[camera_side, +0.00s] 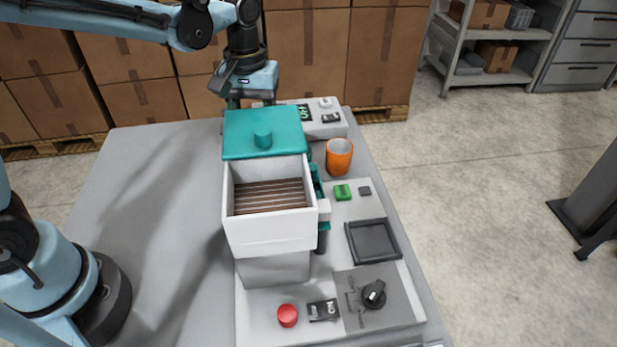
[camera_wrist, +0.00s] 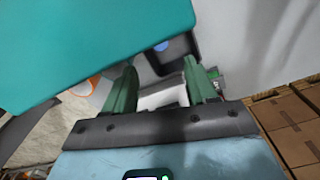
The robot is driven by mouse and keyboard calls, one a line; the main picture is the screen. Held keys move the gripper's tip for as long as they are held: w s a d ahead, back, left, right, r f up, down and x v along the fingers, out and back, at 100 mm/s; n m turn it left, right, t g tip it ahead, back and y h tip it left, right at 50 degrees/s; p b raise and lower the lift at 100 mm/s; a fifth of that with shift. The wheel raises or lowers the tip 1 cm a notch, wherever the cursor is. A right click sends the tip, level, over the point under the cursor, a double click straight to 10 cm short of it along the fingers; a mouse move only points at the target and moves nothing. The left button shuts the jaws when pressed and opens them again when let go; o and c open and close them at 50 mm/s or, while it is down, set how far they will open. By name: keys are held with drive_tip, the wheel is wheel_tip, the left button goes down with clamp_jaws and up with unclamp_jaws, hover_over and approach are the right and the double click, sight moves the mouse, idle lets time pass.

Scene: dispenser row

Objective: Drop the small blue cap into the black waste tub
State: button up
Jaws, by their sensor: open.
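My gripper (camera_side: 250,103) is behind the teal lid in the side view, pointing down with its green fingers apart. In the wrist view my gripper (camera_wrist: 160,65) is open, with nothing seen held between the fingers. A dark, box-like container, which looks like the black waste tub (camera_wrist: 181,59), shows just beyond the fingertips, partly covered by the teal lid. A small round blue thing, which looks like the blue cap (camera_wrist: 162,46), shows within its dark outline, apart from the fingers. Neither the tub nor the cap is visible in the side view.
The white dispenser box (camera_side: 270,232) with its teal lid (camera_side: 263,120) stands tall close to my gripper. An orange cup (camera_side: 339,157), a shallow black tray (camera_side: 374,241), a red button (camera_side: 287,315) and a knob (camera_side: 374,293) lie to its right and front. The table's left is clear.

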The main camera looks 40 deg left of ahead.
wheel_tip(320, 180, up, 12)
drive_tip(key=shift+f, duration=0.25)
idle(0.4)
drive_tip(key=s+a+f+m+t, duration=0.3)
drive_tip(key=s+m+t, duration=0.1)
drive_tip(key=s, duration=0.5)
drive_tip(key=f+t, duration=0.1)
drive_tip(key=f, duration=0.1)
drive_tip(key=s+f+m+t, duration=0.1)
drive_tip(key=f+m+t, duration=0.1)
drive_tip(key=f, duration=0.1)
drive_tip(key=shift+s+d+f, duration=0.25)
drive_tip(key=shift+s+f, duration=0.1)
drive_tip(key=shift+c, duration=0.3)
